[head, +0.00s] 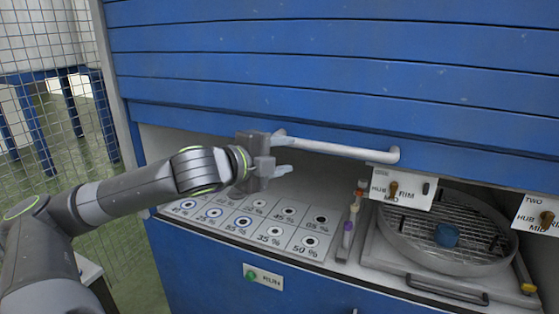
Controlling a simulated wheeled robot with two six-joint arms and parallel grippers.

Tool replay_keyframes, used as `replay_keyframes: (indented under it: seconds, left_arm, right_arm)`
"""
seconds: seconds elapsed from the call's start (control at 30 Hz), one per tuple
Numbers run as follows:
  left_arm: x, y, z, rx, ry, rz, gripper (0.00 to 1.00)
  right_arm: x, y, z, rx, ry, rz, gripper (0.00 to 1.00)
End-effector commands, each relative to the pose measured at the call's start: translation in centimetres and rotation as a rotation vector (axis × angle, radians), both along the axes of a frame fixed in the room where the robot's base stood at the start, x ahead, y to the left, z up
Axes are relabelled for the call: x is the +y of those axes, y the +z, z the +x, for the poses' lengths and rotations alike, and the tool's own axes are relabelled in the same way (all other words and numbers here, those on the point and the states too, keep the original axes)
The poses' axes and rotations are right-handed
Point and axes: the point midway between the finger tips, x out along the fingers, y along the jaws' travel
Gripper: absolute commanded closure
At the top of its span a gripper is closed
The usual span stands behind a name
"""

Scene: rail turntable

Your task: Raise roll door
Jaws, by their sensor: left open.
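The blue slatted roll door (330,75) is partly raised, with an opening beneath its lower edge. A white bar handle (340,147) runs along its lower part, angled down to the right. My left gripper (279,155) is open at the left end of the handle, with one pale finger by the bar and the other just below it. I cannot tell whether either finger touches the bar. My right gripper is not in view.
A wire fence (50,80) stands at the left.

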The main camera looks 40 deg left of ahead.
Motion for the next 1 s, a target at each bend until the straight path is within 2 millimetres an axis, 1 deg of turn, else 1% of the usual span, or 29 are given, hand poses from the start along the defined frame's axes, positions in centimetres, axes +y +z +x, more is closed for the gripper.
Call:
replay_keyframes:
  seconds: [0.2, 0.4, 0.9, 0.97, 1.0]
  left_arm:
    - [-0.08, -0.03, -0.75, 0.006, -0.005, 0.003, 0.55]
    - [-0.20, 0.04, -0.97, 0.007, -0.010, 0.000, 0.55]
    - [-0.17, 0.05, -0.95, 0.008, -0.008, 0.000, 0.55]
    - [0.05, -0.08, -0.79, 0.008, -0.003, -0.008, 0.55]
    - [0.46, -0.33, -0.50, 0.009, 0.005, -0.020, 0.55]
  right_arm:
    - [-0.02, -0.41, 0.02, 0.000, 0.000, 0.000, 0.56]
    - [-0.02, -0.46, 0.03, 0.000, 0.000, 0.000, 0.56]
    - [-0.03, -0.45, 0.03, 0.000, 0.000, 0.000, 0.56]
    - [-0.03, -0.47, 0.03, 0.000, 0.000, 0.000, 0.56]
    - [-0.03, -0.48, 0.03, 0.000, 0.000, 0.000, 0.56]
